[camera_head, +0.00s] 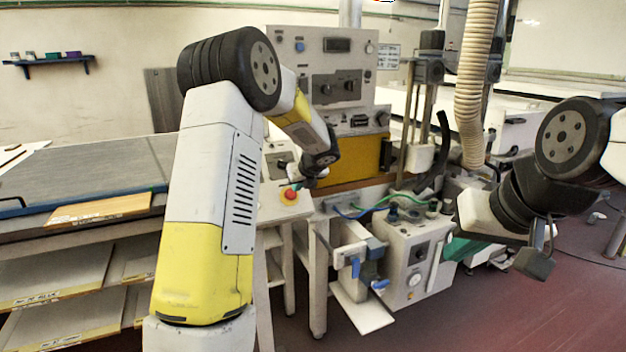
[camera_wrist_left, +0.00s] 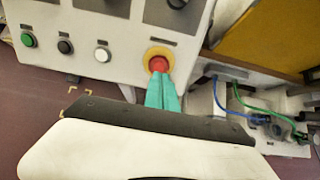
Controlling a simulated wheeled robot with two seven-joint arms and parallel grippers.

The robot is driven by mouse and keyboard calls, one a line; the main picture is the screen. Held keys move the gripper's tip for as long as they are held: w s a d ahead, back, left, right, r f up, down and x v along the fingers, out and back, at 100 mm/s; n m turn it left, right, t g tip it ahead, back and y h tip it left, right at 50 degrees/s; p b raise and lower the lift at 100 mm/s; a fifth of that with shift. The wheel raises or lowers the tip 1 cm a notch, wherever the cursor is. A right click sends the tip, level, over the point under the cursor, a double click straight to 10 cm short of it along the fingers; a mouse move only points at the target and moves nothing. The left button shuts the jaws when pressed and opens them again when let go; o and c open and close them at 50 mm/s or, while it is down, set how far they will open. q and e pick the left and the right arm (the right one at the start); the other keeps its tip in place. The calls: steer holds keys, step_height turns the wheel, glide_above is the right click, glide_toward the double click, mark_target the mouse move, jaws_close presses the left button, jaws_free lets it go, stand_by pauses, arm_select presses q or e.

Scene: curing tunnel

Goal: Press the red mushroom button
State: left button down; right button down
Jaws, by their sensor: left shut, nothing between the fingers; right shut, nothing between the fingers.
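The red mushroom button (camera_head: 290,194) sits on a pale control panel in the head view, beside the end of my left arm. In the left wrist view the red button (camera_wrist_left: 158,63) has a yellow ring around it. My left gripper (camera_wrist_left: 163,78) shows there as two teal fingers, shut together and empty, with their tips at the button's lower edge. I cannot tell whether they touch it. In the head view my left gripper (camera_head: 296,184) is small and partly hidden just above the button. My right gripper (camera_head: 537,262) is at the right, shut and empty, far from the button.
The panel also carries a green button (camera_wrist_left: 28,40), a black button (camera_wrist_left: 65,46) and a white button (camera_wrist_left: 102,54). A yellow panel (camera_head: 357,158) and blue and green hoses stand to the right. A grey-topped table (camera_head: 90,170) is at the left.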

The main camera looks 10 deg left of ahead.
mark_target(292, 194)
arm_select(q)
steer(key=shift+x, duration=2.2)
steer(key=shift+f, duration=0.1)
steer(key=shift+w+a+f, duration=0.35)
steer(key=shift+f, duration=0.15)
steer(key=shift+a+f, duration=0.1)
steer(key=shift+a, duration=0.05)
steer(key=shift+s+d+r, duration=0.15)
steer(key=shift+d+r, duration=0.05)
steer(key=shift+r, duration=0.1)
steer(key=v, duration=1.4)
steer(key=shift+d, duration=0.15)
steer(key=shift+r, duration=0.15)
